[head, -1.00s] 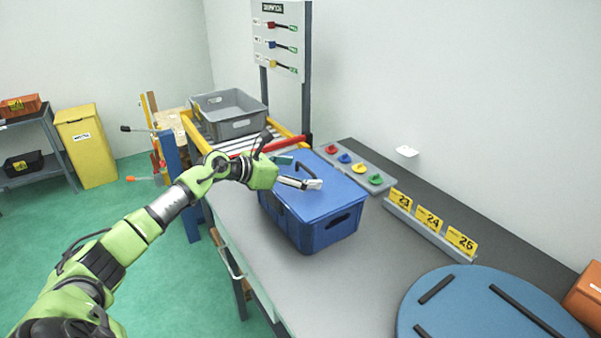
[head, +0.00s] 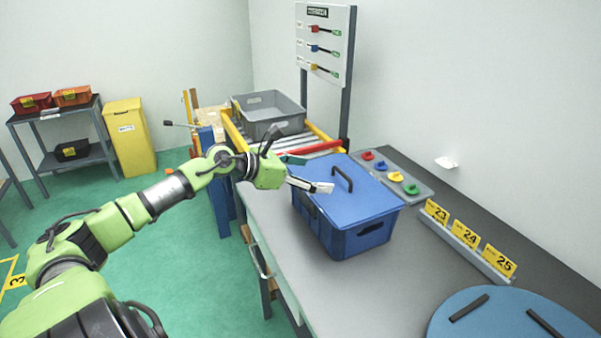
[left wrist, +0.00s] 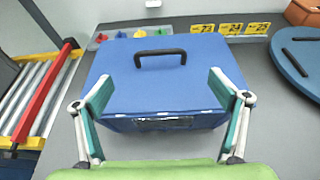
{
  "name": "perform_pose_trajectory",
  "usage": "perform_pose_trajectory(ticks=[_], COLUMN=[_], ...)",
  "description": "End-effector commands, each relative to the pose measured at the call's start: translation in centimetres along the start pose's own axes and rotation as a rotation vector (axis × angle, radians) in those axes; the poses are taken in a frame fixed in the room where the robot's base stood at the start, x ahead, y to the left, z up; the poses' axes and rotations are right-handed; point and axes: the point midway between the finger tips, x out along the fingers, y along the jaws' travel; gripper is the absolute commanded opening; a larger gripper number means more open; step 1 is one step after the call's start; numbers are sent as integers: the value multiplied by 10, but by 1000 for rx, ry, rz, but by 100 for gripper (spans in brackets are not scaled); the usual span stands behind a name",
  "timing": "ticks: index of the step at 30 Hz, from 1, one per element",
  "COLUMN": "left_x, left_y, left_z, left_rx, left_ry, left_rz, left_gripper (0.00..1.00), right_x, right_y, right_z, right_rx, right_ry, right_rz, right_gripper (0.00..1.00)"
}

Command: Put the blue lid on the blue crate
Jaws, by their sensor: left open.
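The blue lid (head: 362,197) lies on top of the blue crate (head: 362,238) on the grey bench, its black handle (head: 342,179) standing up in the middle. In the left wrist view the lid (left wrist: 155,85) covers the crate's top, and the handle (left wrist: 160,54) is ahead of the fingers. My left gripper (head: 310,172) is open and empty at the lid's near left side, apart from the handle. In the left wrist view its fingers (left wrist: 160,85) are spread wide over the lid. My right gripper is not in view.
A grey crate (head: 268,128) sits on the roller conveyor behind. A plate with several coloured knobs (head: 396,176) and yellow number cards (head: 467,240) line the bench's back. A blue round disc (head: 500,318) lies front right. Bench between is clear.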

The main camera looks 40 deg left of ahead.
Motion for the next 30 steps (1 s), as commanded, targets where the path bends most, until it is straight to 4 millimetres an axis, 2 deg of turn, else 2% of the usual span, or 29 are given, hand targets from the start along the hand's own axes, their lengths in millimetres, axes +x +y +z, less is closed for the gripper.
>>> perform_pose_trajectory(ticks=[12,30], left_x=[-34,-40], left_y=[-1,-1], left_z=[-1,0], left_rx=[-1,0], left_ry=[1,0], left_rz=[-3,-2], left_gripper=[89,89], right_x=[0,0], right_y=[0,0], right_z=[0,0], right_rx=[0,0], right_ry=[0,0], right_rz=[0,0], right_gripper=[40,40])
